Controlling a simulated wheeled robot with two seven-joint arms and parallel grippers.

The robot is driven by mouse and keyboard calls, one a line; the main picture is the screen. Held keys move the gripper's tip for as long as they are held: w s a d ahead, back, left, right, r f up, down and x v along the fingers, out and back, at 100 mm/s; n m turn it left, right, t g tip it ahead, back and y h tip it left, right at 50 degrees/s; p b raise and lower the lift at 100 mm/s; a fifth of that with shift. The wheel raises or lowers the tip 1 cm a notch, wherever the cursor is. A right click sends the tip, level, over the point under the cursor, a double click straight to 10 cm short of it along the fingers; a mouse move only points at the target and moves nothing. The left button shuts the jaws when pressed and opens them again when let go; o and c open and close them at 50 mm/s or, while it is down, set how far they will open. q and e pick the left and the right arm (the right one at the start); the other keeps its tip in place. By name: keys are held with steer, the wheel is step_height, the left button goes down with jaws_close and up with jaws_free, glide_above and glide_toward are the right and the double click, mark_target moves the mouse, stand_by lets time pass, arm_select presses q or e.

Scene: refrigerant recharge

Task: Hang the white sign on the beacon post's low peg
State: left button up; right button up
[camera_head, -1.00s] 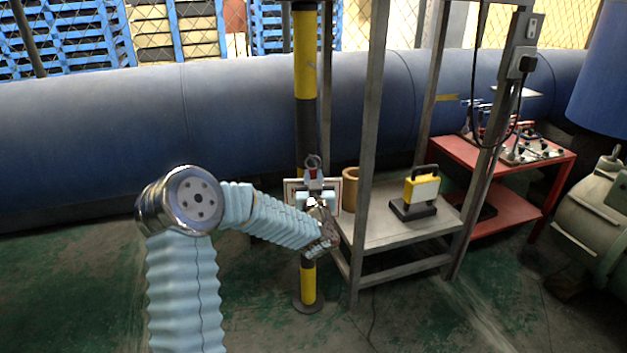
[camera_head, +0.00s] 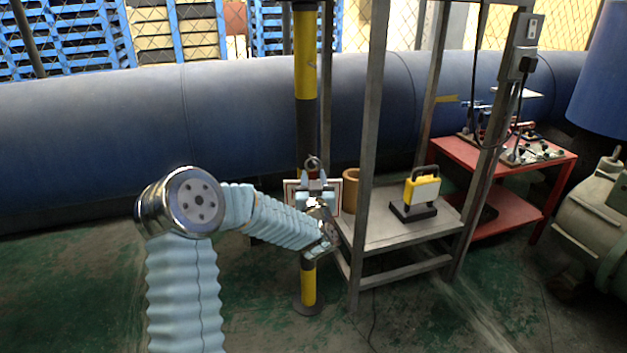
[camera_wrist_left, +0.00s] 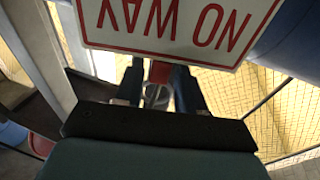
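The white sign (camera_head: 291,190) with a red border is at the yellow and black beacon post (camera_head: 306,70), in front of its dark band. Its red "NO WAY" letters show upside down in the left wrist view (camera_wrist_left: 180,22). A ring (camera_head: 312,162) stands above the sign's top edge. My left gripper (camera_head: 317,180) is in front of the sign, its fingers apart on either side of the ring. In the left wrist view a red tab (camera_wrist_left: 160,72) and the ring lie between the fingers with gaps. The low peg is hidden, so I cannot tell whether the ring is around it.
A grey metal rack (camera_head: 385,225) stands just right of the post, with a tan cylinder (camera_head: 351,190) and a yellow lamp (camera_head: 421,190) on its shelf. A red cart (camera_head: 470,153) is farther right. A large blue pipe (camera_head: 130,135) runs behind. Floor at left is clear.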

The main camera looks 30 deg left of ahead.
arm_select(q)
steer(key=shift+o, duration=0.9)
